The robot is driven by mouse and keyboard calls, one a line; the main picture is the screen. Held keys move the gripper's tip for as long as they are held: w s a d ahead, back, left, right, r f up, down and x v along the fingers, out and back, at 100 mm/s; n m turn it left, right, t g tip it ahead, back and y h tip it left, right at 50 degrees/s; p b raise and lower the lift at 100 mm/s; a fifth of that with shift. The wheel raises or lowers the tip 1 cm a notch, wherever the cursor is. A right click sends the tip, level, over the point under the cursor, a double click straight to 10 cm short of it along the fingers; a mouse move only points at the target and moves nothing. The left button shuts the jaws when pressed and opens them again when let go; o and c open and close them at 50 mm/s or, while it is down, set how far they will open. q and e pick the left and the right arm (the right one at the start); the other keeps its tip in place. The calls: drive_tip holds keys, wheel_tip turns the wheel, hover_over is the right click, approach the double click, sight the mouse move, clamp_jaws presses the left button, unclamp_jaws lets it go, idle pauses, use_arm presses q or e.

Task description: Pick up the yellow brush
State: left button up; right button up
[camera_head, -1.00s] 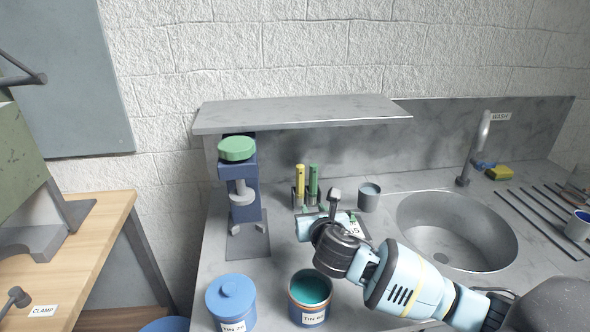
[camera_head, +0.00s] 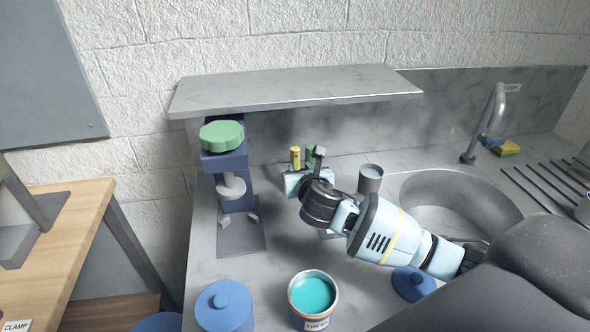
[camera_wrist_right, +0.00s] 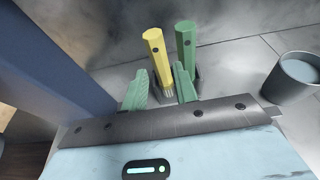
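The yellow brush (camera_head: 295,155) stands upright at the back of the counter, its handle showing above my right gripper (camera_head: 299,178). In the right wrist view the yellow brush (camera_wrist_right: 156,54) stands between the two green finger pads in the picture, with pale bristles at its lower end. My right gripper (camera_wrist_right: 162,70) is open, one finger on each side of it; contact is not visible. The green brush (camera_wrist_right: 186,42) stands just right of the yellow one, behind the right finger. A dark holder (camera_wrist_right: 196,82) shows partly at their base. My left gripper is out of view.
A blue press with a green knob (camera_head: 222,135) stands left of the brushes. A grey cup (camera_head: 370,179) stands to their right. A grey shelf (camera_head: 290,92) overhangs behind. An open teal tin (camera_head: 313,293) and a blue-lidded tin (camera_head: 224,306) are in front.

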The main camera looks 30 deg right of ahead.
sight(296, 159)
drive_tip(key=shift+r+x, duration=0.1)
drive_tip(key=shift+x, duration=1.2)
drive_tip(key=shift+r+x, duration=0.15)
drive_tip(key=shift+x, duration=1.2)
drive_tip(key=shift+w+a, duration=0.1)
clamp_jaws()
drive_tip(key=shift+r, duration=0.1)
drive_tip(key=shift+r, duration=0.15)
wheel_tip(296, 159, up, 7)
drive_tip(key=s+a, duration=0.2)
drive_tip(key=s, duration=0.7)
drive_tip(key=s+a, duration=0.3)
drive_tip(key=s, duration=0.7)
drive_tip(key=shift+s+f, duration=0.25)
